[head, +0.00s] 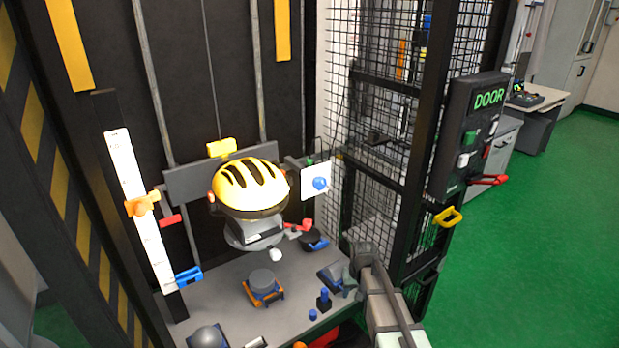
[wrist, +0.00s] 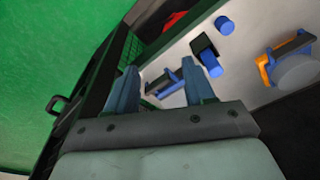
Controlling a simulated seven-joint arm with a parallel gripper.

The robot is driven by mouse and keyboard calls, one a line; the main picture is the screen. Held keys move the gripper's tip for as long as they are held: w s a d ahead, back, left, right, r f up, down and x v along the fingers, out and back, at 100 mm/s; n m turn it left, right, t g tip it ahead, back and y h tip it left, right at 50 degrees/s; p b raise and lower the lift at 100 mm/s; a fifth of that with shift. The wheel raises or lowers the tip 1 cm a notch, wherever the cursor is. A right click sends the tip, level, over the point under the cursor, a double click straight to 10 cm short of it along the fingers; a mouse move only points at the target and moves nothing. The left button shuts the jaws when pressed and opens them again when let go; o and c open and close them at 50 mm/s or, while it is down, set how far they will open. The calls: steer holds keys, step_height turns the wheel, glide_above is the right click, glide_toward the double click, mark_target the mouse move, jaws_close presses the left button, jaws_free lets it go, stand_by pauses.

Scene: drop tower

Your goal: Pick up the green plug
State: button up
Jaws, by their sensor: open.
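A green knob-like piece (head: 470,138), which looks like the green plug, sits on the face of the dark DOOR box (head: 455,170) at the right of the head view. A second small green piece (head: 309,162) shows above a white card; I cannot tell which one is the plug. Neither shows clearly in the wrist view. My gripper (head: 337,277) is above the right side of the grey bench, well below and left of the box. In the wrist view my gripper (wrist: 160,88) has its fingers wide apart, with nothing between them held.
A black block with a blue peg (head: 324,299), a blue cap (head: 313,315) and an orange cradle (head: 263,294) are near my gripper.

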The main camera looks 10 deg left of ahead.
steer(key=w+a+r+n+t+y, duration=0.1)
steer(key=w+a+r, duration=0.5)
steer(key=w+r, duration=0.65)
steer(key=w+a+r+n+t+y, duration=0.15)
steer(key=w+a+r, duration=0.5)
steer(key=r, duration=1.05)
steer(key=w+a+r+n, duration=0.2)
steer(key=w+a+r, duration=0.3)
steer(key=w+r, duration=0.7)
steer(key=n, duration=0.2)
glide_above(310, 160)
steer(key=s+d, duration=0.1)
steer(key=s, duration=0.1)
step_height(310, 160, down, 6)
steer(key=shift+g, duration=0.35)
steer(key=shift+d+x, duration=0.15)
steer(key=shift+x, duration=1.25)
steer(key=shift+d+x, duration=0.2)
steer(key=shift+x, duration=1.2)
steer(key=shift+w, duration=0.2)
